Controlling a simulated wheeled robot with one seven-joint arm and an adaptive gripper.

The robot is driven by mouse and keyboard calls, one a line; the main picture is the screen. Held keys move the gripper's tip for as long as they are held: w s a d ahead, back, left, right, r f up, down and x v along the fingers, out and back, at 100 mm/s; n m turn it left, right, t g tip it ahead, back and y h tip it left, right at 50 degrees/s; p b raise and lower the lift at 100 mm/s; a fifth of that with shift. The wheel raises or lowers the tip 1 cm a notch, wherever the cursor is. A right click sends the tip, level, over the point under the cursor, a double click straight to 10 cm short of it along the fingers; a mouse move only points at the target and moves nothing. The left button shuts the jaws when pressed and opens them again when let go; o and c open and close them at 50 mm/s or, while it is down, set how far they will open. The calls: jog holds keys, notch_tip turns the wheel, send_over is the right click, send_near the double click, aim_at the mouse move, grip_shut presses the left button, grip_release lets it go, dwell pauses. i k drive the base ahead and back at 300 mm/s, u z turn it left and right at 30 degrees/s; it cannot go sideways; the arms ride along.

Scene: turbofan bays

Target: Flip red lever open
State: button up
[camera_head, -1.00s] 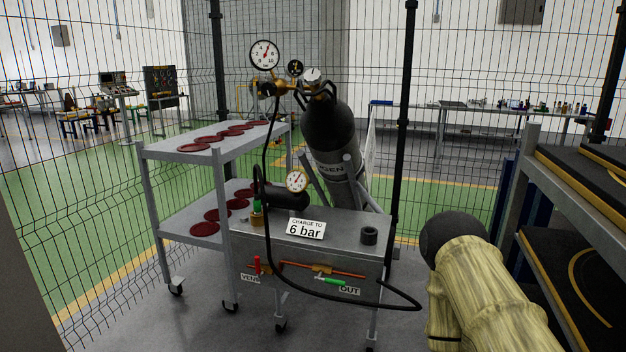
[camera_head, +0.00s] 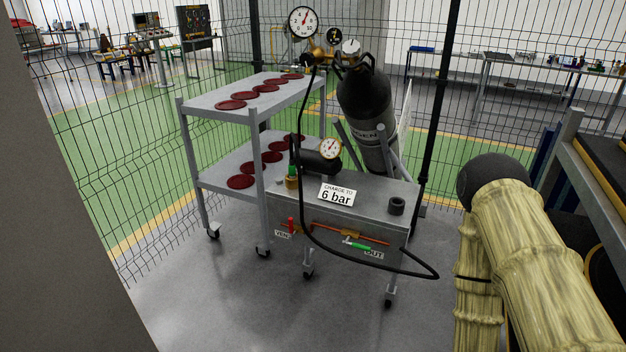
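The small red lever (camera_head: 291,226) stands upright on the front face of the grey charging box (camera_head: 380,192), at its left end, by the label that seems to read "VENT". A green lever (camera_head: 357,246) lies almost flat on the same face, by the "OUT" label. A thin copper-coloured pipe (camera_head: 335,232) runs between them. My arm, in a pale yellow cover, is at the right of the view, well apart from the levers. My gripper is not in view.
A black hose (camera_head: 301,170) hangs in front of the box and loops right. A wheeled trolley (camera_head: 222,100) with red discs stands left. A black gas cylinder (camera_head: 370,130) leans behind. Shelving (camera_head: 560,150) stands right. The floor (camera_head: 230,300) in front is clear.

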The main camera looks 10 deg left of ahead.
aim_at(292, 233)
jog(key=k, duration=0.6)
jog(key=u, duration=0.65)
jog(key=i, duration=0.7)
jog(key=u, duration=0.45)
jog(key=i, duration=0.65)
jog(key=z, duration=0.65)
jog(key=i, duration=0.65)
jog(key=z, duration=0.55)
